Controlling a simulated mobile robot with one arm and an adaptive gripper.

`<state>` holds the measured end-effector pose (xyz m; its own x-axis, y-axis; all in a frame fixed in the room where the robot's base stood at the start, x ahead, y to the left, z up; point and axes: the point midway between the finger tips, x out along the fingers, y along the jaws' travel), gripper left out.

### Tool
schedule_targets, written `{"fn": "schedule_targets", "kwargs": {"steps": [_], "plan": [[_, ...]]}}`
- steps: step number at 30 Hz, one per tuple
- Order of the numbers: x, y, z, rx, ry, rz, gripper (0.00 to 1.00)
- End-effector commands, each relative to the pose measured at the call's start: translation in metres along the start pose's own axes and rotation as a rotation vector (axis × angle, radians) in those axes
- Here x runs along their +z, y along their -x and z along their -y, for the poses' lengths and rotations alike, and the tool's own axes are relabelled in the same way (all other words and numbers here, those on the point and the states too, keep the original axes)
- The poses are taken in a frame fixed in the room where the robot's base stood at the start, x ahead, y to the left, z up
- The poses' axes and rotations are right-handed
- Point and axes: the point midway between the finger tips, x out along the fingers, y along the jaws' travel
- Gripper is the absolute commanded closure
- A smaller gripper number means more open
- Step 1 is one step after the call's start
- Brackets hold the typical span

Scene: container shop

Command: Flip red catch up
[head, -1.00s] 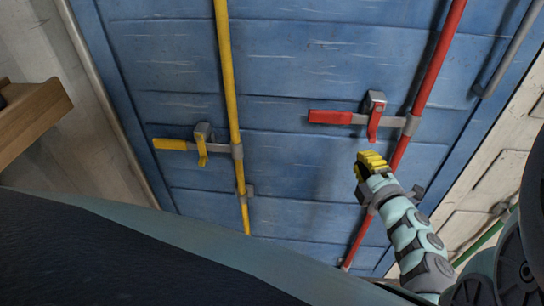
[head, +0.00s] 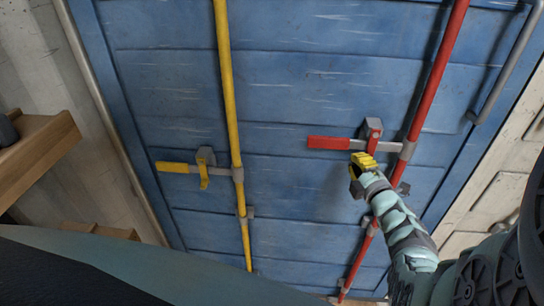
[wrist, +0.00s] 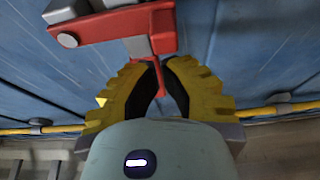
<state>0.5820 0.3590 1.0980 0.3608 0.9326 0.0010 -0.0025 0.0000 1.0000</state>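The red catch (head: 374,134) hangs down from its grey bracket (head: 373,123) on the blue container door, across the lever of the red handle (head: 328,143). In the wrist view the catch (wrist: 115,25) crosses the top, just beyond my fingertips, with a grey bolt at its left end. Part of the red handle (wrist: 145,78) shows behind it, between my fingers. My gripper (head: 360,157) is just below the catch in the head view. It also shows in the wrist view (wrist: 161,62), where its yellow fingers are apart with nothing gripped. I cannot tell whether a finger touches the catch.
The red rod (head: 437,80) runs close on the right of the catch. A yellow rod (head: 226,80) with a yellow handle (head: 175,167) and a yellow catch (head: 203,178) is to the left. A wooden shelf (head: 35,150) stands at the far left.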

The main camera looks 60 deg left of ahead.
Motion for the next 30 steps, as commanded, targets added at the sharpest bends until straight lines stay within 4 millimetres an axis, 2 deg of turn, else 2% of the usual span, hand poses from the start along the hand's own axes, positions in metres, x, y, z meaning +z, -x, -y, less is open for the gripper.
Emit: {"fn": "schedule_targets", "kwargs": {"steps": [4,20,30], "plan": [[0.007,0.003,0.001,-0.002,-0.002,0.003,1.00],[0.008,0.004,0.001,-0.004,0.009,0.001,1.00],[0.017,0.007,0.006,-0.057,0.163,-0.006,1.00]]}}
